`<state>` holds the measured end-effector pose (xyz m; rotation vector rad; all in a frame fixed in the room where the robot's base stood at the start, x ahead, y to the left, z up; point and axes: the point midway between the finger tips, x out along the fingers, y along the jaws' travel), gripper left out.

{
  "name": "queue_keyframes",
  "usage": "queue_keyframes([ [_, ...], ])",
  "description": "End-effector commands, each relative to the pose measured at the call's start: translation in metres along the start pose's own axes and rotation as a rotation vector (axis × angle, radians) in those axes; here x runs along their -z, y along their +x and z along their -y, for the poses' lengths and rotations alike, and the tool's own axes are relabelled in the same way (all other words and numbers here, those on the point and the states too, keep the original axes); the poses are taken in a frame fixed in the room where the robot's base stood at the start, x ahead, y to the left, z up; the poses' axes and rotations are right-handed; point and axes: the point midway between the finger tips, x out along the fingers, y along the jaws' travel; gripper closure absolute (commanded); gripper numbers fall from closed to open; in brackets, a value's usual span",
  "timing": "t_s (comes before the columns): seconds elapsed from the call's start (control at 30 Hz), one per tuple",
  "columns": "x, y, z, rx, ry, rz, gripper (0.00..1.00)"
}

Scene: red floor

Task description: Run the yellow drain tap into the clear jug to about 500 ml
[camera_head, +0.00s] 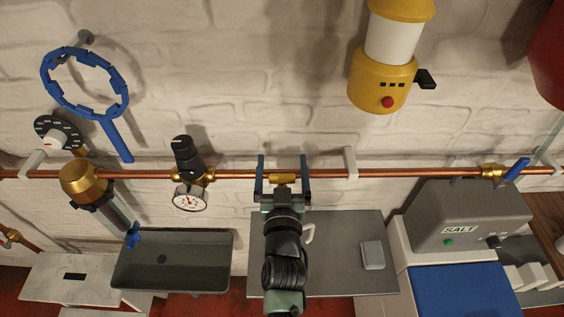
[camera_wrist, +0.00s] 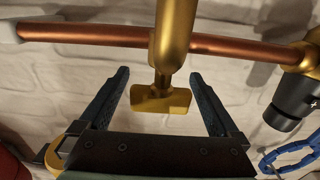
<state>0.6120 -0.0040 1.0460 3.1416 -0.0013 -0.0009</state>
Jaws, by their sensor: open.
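The yellow drain tap (camera_head: 283,178) is on the copper pipe, and its flat yellow handle (camera_wrist: 161,100) shows in the wrist view. My gripper (camera_head: 283,167) is open, with one finger on each side of the tap handle. In the wrist view the open fingers (camera_wrist: 160,76) have clear gaps to the handle on both sides, with no contact visible. A pale curved handle (camera_head: 309,233), perhaps the jug's, shows just right of my arm above the grey worktop. My arm hides the rest, so the jug's body and level cannot be seen.
The copper pipe (camera_head: 235,175) runs across the wall. A pressure gauge (camera_head: 190,198) hangs left of the tap, above a grey sink (camera_head: 172,272). A blue ring wrench (camera_head: 118,142) hangs further left. A grey SALT box (camera_head: 465,215) stands right.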

Motion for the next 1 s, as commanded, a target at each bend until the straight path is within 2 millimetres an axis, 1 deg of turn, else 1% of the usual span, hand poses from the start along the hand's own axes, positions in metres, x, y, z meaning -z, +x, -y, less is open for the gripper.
queue_keyframes([
  [0.17,-0.0001,0.0000,0.0002,0.000,0.000,0.000,0.03],
  [0.27,-0.0001,-0.0001,0.0001,0.000,0.000,0.000,0.19],
  [0.4,-0.0001,-0.0002,0.0001,0.000,0.000,0.000,0.44],
  [0.47,0.0000,-0.0002,0.0001,0.000,0.000,0.000,0.55],
  [0.5,0.0000,-0.0002,0.0001,0.000,0.000,0.000,0.62],
  [0.57,0.0000,-0.0002,0.0000,0.000,0.000,0.000,0.73],
  [0.6,0.0000,-0.0002,0.0000,0.000,0.000,0.000,0.80],
  [0.63,0.0000,-0.0002,0.0000,0.000,0.000,0.000,0.85],
  [0.67,0.0000,-0.0002,0.0000,0.000,0.000,0.000,0.88],
  [1.0,-0.0046,-0.0002,0.0002,0.014,0.001,-0.003,0.88],
])
